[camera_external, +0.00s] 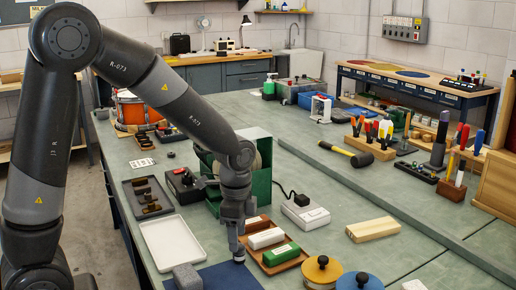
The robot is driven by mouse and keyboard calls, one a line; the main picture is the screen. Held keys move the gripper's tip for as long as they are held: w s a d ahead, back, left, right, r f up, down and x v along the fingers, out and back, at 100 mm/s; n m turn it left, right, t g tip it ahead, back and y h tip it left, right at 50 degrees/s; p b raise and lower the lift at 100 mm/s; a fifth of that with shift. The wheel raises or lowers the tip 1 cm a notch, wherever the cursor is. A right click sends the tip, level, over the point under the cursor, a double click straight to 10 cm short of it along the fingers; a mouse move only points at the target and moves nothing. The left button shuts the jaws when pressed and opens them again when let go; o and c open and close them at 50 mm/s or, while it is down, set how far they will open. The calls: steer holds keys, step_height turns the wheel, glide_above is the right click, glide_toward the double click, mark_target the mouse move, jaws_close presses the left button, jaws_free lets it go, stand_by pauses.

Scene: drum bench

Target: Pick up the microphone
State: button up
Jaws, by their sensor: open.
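My gripper (238,256) points down at the near edge of the bench, over or beside a dark blue mat (225,276). It is open, though its fingers are small and seen nearly edge-on. I cannot make out a microphone for certain. Anything between or behind the fingers is hidden by them. A grey block (187,277) is at the mat's left edge, left of my gripper.
A wooden tray (293,262) with red, white and green blocks is close on the right of my gripper. An empty white tray (170,243) lies to the left. A green open box (262,187) stands behind. Two round knobbed lids (323,271) are at front right.

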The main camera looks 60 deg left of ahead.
mark_target(239, 253)
steer(key=shift+w+f, duration=0.1)
steer(key=shift+f, duration=2.3)
steer(key=shift+c, duration=0.3)
steer(key=c, duration=1)
steer(key=shift+r, duration=0.1)
